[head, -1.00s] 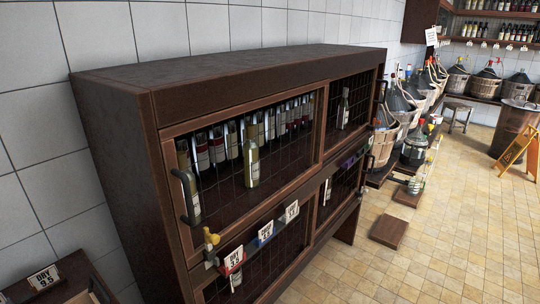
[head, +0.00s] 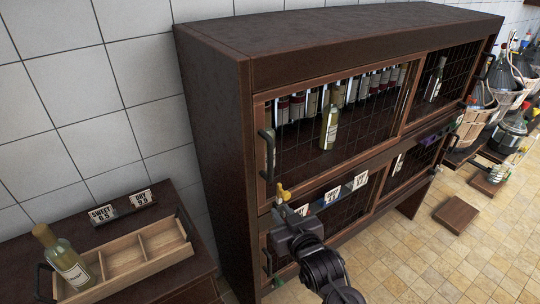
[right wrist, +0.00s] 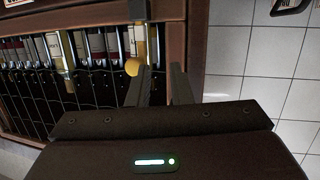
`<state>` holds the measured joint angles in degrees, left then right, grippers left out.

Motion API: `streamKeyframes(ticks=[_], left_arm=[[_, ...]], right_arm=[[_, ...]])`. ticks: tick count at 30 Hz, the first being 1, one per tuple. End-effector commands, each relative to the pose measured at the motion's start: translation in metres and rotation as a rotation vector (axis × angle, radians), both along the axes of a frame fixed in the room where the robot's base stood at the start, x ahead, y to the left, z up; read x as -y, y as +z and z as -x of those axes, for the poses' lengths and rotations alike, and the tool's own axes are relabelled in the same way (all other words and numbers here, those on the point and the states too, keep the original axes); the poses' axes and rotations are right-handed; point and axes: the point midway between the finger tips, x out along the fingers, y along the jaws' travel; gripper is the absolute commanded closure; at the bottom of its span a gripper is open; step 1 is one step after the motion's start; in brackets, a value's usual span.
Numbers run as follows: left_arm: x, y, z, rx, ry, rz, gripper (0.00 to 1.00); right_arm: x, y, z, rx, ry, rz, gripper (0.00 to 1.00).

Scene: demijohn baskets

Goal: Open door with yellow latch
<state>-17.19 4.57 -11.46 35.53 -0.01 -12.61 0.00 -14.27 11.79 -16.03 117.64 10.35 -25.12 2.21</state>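The yellow latch (head: 283,192) sits at the lower left corner of the cabinet's upper left door (head: 262,112). This wood-framed wire-mesh door looks shut. A black handle (head: 268,155) is on its left edge, above the latch. My right gripper (head: 286,214) is just below the latch in the head view. In the right wrist view its two dark fingers (right wrist: 161,78) are apart with nothing visible between them. The latch's yellow knob (right wrist: 132,67) shows there beside the left finger's tip; I cannot tell whether they touch. My left gripper is not in view.
Bottles stand behind the mesh, one pale bottle (head: 330,127) near the front. A low stand at left holds a wooden tray (head: 178,252) and a bottle (head: 62,258). Tiled floor (head: 400,262) is clear in front.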

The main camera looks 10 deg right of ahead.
Motion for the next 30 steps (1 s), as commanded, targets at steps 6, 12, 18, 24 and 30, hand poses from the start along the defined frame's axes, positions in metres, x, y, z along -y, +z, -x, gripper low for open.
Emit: streamKeyframes(ticks=[6,12,18,24,30], left_arm=[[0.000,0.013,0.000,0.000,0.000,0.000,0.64],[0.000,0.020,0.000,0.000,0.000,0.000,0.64],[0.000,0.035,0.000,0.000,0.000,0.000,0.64],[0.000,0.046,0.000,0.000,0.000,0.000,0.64],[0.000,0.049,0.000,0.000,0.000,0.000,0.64]], right_arm=[[-0.008,0.135,0.019,0.194,0.018,-0.070,0.81],[-0.010,0.157,0.016,0.227,0.021,-0.083,0.81],[-0.015,0.159,-0.016,0.226,0.021,-0.084,0.81],[-0.018,0.157,-0.043,0.225,0.021,-0.083,0.81],[-0.020,0.155,-0.053,0.226,0.021,-0.083,0.81]])
